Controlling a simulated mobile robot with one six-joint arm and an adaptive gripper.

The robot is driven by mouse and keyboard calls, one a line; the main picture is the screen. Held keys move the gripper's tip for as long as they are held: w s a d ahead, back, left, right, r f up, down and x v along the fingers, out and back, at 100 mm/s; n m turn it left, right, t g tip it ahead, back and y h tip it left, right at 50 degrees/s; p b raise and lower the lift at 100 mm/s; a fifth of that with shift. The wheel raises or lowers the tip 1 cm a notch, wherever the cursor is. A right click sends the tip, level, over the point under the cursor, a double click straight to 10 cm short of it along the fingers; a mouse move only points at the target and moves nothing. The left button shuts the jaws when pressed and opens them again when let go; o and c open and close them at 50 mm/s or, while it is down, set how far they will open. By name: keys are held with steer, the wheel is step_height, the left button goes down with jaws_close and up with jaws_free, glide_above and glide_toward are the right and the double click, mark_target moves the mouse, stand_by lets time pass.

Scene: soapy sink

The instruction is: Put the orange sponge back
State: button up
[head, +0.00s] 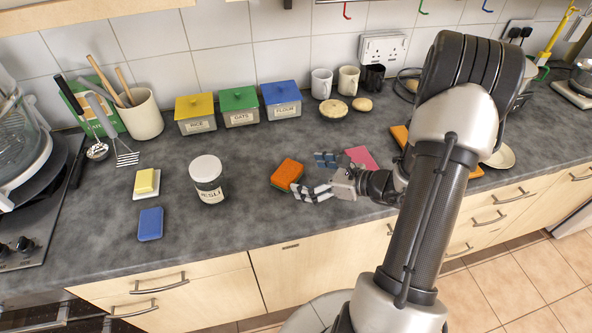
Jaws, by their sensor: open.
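The orange sponge (288,172) with a dark green underside lies on the grey worktop (240,220), in the middle of the head view. My gripper (304,190) comes from the right and is open. Its fingertips are at the sponge's right side; I cannot tell if they touch it. A dark blue item (326,159) shows just behind my gripper, and a pink one (361,157) lies to its right. Part of the worktop behind my arm is hidden.
A jar with a white lid (207,180), a blue sponge (151,224) and a butter dish (146,184) stand to the left. Yellow (196,113), green (240,106) and blue (281,99) canisters line the back. The front worktop is clear.

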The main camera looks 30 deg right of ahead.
steer(key=p+v, duration=0.1)
steer(key=v, duration=0.5)
steer(key=shift+s+d+r, duration=0.1)
steer(key=shift+s+d, duration=0.05)
steer(key=shift+s, duration=0.05)
steer(key=shift+w+a+r, duration=0.15)
steer(key=shift+a+r, duration=0.1)
steer(key=shift+a, duration=0.1)
steer(key=s+a+r+n+g+y, duration=0.1)
steer(key=s+a+r+n+g, duration=0.1)
steer(key=a+r+n+g, duration=0.45)
steer(key=s+a+r+n+g+y, duration=0.1)
steer(key=s+a+r+n+g, duration=0.15)
steer(key=a+n, duration=0.75)
steer(key=s+a+r+n+t+h, duration=0.2)
steer(key=s+a+r+n+h, duration=0.1)
steer(key=s+r+n+h, duration=0.5)
steer(key=s+r+n, duration=0.1)
steer(key=s+n, duration=0.2)
steer(key=n, duration=0.2)
steer(key=shift+r+n, duration=0.35)
